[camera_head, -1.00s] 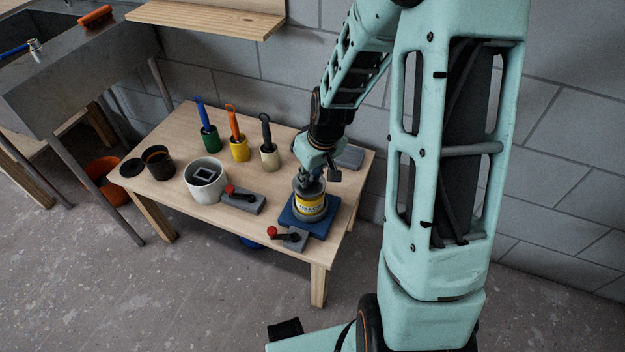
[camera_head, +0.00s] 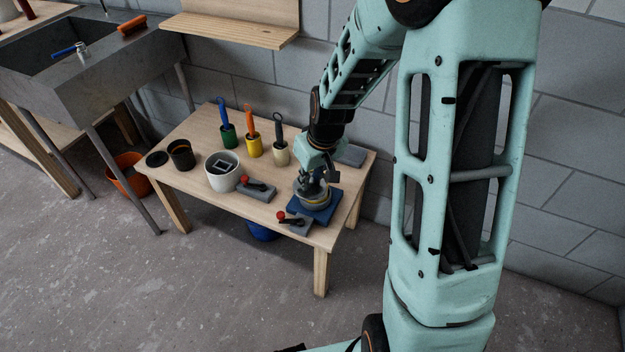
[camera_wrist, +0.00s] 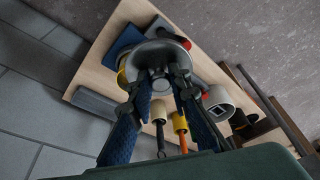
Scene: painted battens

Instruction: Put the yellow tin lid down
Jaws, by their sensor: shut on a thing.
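The yellow tin lid (camera_head: 311,187) is a grey metal disc held by my gripper (camera_head: 312,178) at the right part of the low table. In the wrist view the lid (camera_wrist: 152,54) is broad and round, with a raised middle between the blue fingertips of my gripper (camera_wrist: 160,80). The yellow tin (camera_wrist: 122,77) shows only as a sliver past the lid's edge; the lid hides most of it. The tin stands on a blue pad (camera_head: 327,211). I cannot tell whether the lid touches the tin.
A grey block with a red-knobbed lever (camera_head: 295,222) sits in front of the pad, another (camera_head: 258,188) to its left. A white pot (camera_head: 222,172), a dark cup (camera_head: 181,156) and several brush holders stand further left. A grey slab (camera_head: 350,156) lies behind. Bare wood shows at the front left.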

